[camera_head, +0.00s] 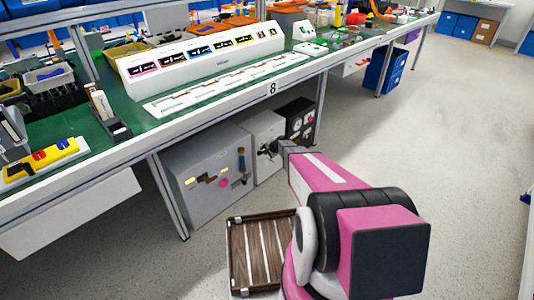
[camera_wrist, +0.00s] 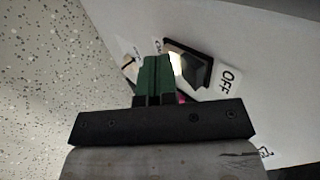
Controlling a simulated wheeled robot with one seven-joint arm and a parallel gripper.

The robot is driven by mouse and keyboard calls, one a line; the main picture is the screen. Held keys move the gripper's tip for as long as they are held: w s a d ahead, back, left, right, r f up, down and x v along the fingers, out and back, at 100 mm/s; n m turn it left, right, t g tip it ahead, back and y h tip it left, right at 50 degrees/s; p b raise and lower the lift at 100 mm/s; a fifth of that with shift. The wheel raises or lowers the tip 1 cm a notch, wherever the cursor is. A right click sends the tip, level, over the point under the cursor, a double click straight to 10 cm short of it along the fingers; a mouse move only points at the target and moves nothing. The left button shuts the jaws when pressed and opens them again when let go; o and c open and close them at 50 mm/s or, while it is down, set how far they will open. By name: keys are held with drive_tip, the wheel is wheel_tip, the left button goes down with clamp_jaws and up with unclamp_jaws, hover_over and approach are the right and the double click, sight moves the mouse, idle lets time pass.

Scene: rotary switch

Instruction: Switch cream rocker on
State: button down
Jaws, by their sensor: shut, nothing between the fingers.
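In the wrist view my gripper (camera_wrist: 158,62) is shut, its two green fingers together with nothing between them. The fingertips are beside a black-framed rocker switch (camera_wrist: 202,70) on a pale panel (camera_wrist: 262,60). A bright cream face shows inside the frame, partly hidden behind the fingers. An "OFF" label (camera_wrist: 228,82) is to the right of the frame. Another label is partly visible to the left, behind the fingers. I cannot tell whether the fingertips touch the rocker. In the head view my arm reaches toward the white box (camera_head: 262,125) under the bench; the switch itself is not clear there.
A grey box (camera_head: 203,205) with coloured fittings stands left of the white box, and a black box (camera_head: 302,108) stands right of it. The green-topped workbench (camera_head: 165,128) overhangs them. A slatted wooden tray (camera_head: 234,255) is near my arm. The floor to the right is clear.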

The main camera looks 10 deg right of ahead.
drive_tip(key=shift+r, duration=0.1)
drive_tip(key=shift+r, duration=0.75)
drive_tip(key=s+d+f+v, duration=0.1)
drive_tip(key=v, duration=1.2)
drive_tip(key=shift+s+f, duration=0.3)
drive_tip(key=shift+f, duration=0.05)
drive_tip(key=shift+d, duration=0.1)
